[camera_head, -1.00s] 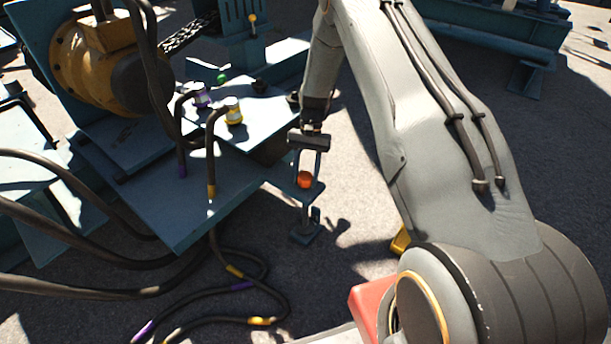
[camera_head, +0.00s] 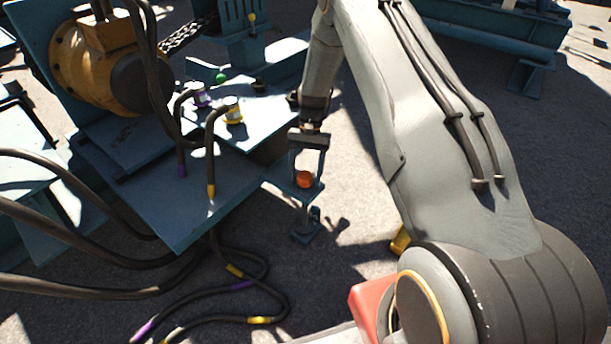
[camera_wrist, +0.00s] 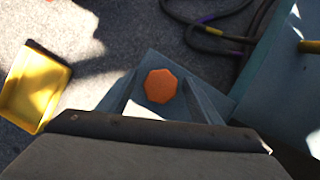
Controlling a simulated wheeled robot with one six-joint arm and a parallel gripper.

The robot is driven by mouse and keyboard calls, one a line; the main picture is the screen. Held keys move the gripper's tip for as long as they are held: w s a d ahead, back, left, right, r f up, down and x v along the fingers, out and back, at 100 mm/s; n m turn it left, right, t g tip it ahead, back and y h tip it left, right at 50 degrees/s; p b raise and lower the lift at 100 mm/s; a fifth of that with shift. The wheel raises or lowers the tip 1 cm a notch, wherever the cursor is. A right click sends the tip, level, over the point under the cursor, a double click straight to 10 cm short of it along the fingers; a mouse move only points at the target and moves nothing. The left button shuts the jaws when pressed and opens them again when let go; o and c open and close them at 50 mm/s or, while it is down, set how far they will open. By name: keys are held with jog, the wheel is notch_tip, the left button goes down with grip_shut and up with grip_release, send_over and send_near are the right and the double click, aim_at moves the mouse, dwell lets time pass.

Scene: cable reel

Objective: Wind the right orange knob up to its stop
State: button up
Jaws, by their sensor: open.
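The orange knob (camera_head: 304,179) sits on a small blue-grey bracket (camera_head: 280,178) beside the blue deck. In the wrist view the knob (camera_wrist: 160,86) is an orange faceted disc on a blue-grey plate (camera_wrist: 150,62). My gripper (camera_head: 306,172) points down over the knob, with one finger on each side of it. In the wrist view the open fingers (camera_wrist: 162,97) flank the knob, with a gap visible on both sides. Only one orange knob shows.
The blue deck (camera_head: 180,215) lies left of the bracket, with black hoses (camera_head: 210,160) bent down onto it. Loose hoses (camera_head: 260,320) lie on the ground below. A yellow tray (camera_wrist: 30,85) is left in the wrist view. Bare ground is right of the bracket.

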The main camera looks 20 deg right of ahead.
jog(key=p+v, duration=0.1)
jog(key=v, duration=0.6)
jog(key=shift+r, duration=0.3)
jog(key=shift+d, duration=0.1)
